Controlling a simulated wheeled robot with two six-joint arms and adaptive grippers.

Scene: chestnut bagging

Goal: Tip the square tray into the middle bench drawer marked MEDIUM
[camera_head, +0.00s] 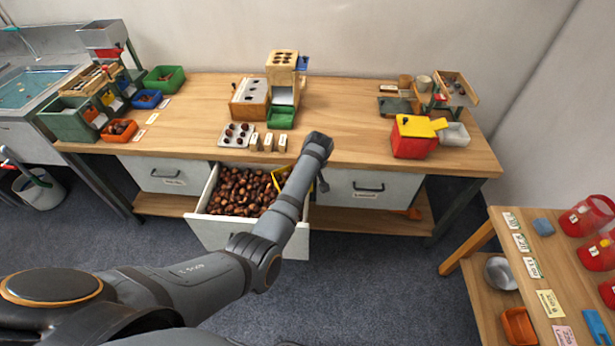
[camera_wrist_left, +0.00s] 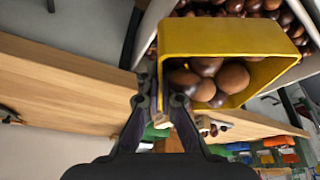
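The yellow square tray (camera_wrist_left: 225,38) holds several brown chestnuts (camera_wrist_left: 208,85) in the left wrist view. In the head view, a yellow part of the tray (camera_head: 280,178) shows over the open middle drawer (camera_head: 205,195), partly hidden by my left arm. The drawer is full of chestnuts (camera_head: 238,190). My left gripper (camera_wrist_left: 160,102) has its fingers at the tray's near wall and appears shut on it. The tray looks tilted, but I cannot tell how far. My right gripper is in neither view.
The wooden bench (camera_head: 350,125) carries a chestnut mould plate (camera_head: 237,135), small label blocks (camera_head: 268,143) and a red-yellow box (camera_head: 412,140). Closed drawers stand left (camera_head: 165,173) and right (camera_head: 368,186) of the open one. A side table (camera_head: 560,260) stands at right.

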